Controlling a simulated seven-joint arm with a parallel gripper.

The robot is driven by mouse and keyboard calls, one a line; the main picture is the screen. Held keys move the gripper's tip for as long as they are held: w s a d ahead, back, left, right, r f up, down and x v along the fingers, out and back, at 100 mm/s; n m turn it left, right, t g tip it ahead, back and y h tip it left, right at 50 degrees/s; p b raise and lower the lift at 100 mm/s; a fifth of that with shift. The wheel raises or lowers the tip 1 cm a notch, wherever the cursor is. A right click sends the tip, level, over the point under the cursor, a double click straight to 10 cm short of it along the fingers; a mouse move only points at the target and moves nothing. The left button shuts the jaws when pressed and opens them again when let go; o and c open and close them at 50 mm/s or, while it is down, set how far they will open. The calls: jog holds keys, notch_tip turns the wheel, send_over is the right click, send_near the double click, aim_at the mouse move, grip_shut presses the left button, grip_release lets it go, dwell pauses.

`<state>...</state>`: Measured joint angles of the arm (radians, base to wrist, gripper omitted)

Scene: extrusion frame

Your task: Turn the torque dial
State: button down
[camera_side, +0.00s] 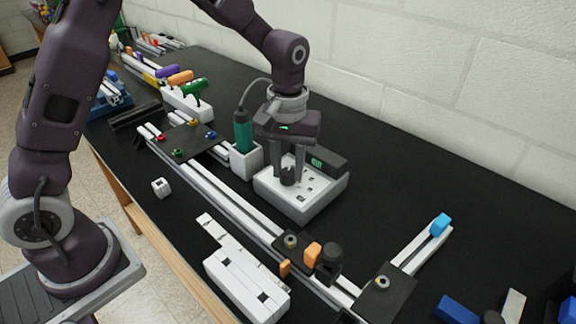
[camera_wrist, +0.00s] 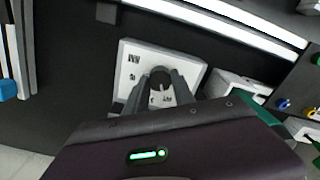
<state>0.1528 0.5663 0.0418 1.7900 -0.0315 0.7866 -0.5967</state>
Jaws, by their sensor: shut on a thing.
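The torque dial (camera_side: 287,178) is a small dark round knob on the top of a white box (camera_side: 318,205). In the wrist view the dial (camera_wrist: 161,80) sits near the middle of the white panel (camera_wrist: 134,62). My gripper (camera_side: 288,176) points straight down over the box, with its fingers on either side of the dial. In the wrist view my gripper (camera_wrist: 160,95) is shut on the dial, one finger at each side. The fingers hide part of the dial, and its pointer setting cannot be read.
A green-handled tool (camera_side: 242,132) with a cable stands in a white holder (camera_side: 246,160) left of the box. A dark display with green figures (camera_side: 318,163) is behind the dial. Aluminium rails (camera_side: 225,200) run in front.

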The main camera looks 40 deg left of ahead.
aim_at(288, 172)
jog(key=m, duration=0.6)
jog(key=shift+r+m, duration=0.1)
jog(key=shift+m, duration=0.2)
jog(key=m, duration=0.6)
dwell(0.4)
jog(key=c, duration=1.1)
grip_release()
jog(key=shift+o, duration=0.2)
notch_tip(288, 172, up, 6)
jog(key=shift+r, duration=0.5)
